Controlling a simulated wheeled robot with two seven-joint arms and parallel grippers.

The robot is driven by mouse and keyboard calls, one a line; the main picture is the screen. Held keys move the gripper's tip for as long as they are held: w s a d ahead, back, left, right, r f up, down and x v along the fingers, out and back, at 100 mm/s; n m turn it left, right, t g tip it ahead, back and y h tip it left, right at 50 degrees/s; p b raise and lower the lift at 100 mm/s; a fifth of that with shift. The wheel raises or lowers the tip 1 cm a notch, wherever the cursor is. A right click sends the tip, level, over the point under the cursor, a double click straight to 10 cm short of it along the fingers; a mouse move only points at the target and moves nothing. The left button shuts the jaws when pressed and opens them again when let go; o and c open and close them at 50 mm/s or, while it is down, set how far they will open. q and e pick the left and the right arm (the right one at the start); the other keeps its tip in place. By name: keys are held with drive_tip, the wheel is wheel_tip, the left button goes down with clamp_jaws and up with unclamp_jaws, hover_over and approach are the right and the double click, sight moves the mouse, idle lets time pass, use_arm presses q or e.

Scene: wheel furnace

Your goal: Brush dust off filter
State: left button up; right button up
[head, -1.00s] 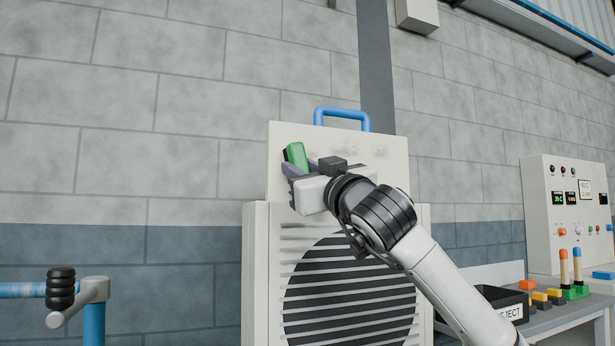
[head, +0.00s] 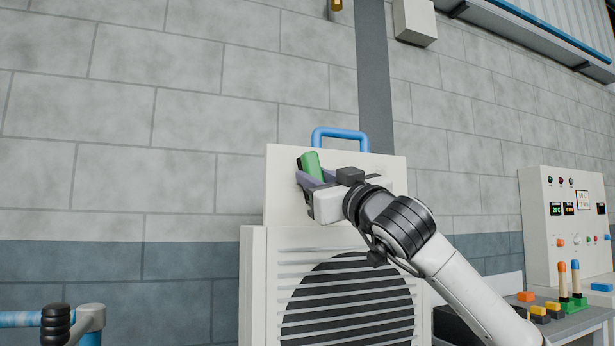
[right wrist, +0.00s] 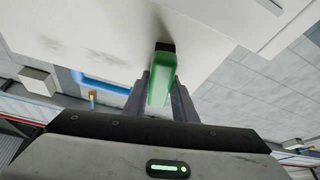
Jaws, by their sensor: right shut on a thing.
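The filter is a flat off-white panel (head: 282,202) with a blue handle (head: 340,134) on top, standing upright out of a white cabinet. My right gripper (head: 312,186) is in front of its upper part, shut on the green brush (head: 314,165). In the right wrist view the green brush (right wrist: 162,82) sits between the fingers, its black end (right wrist: 166,47) against or very close to the pale panel (right wrist: 110,35). A faint dark smudge or shadow lies beyond that end. The gripper hides part of the panel. My left gripper is out of view.
The white cabinet (head: 256,290) has a round dark slatted grille (head: 350,310). At the right a bench carries a control panel (head: 565,220) and coloured blocks (head: 540,312). A blue pipe (head: 18,319) with a black knob is at lower left. A grey block wall stands behind.

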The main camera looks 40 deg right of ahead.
drive_tip(key=shift+s+d+p, duration=0.75)
drive_tip(key=shift+d+p, duration=0.15)
drive_tip(key=shift+d, duration=2.2)
drive_tip(key=shift+s+d+p, duration=0.75)
drive_tip(key=shift+d+p, duration=0.1)
drive_tip(key=shift+d, duration=2.25)
drive_tip(key=shift+s+d+p, duration=0.75)
drive_tip(key=shift+d+p, duration=0.15)
drive_tip(key=shift+d, duration=2.2)
drive_tip(key=shift+s+d+f, duration=0.1)
drive_tip(key=shift+s+d, duration=0.05)
drive_tip(key=shift+d, duration=0.55)
drive_tip(key=shift+a, duration=0.7)
drive_tip(key=shift+w+a+b, duration=0.2)
drive_tip(key=shift+a, duration=0.35)
drive_tip(key=shift+w+a+b, duration=0.15)
drive_tip(key=shift+a, duration=0.4)
drive_tip(key=w+a, duration=0.2)
drive_tip(key=a, duration=0.7)
drive_tip(key=shift+w+a, duration=0.2)
drive_tip(key=shift+a, duration=0.2)
drive_tip(key=shift+a, duration=0.15)
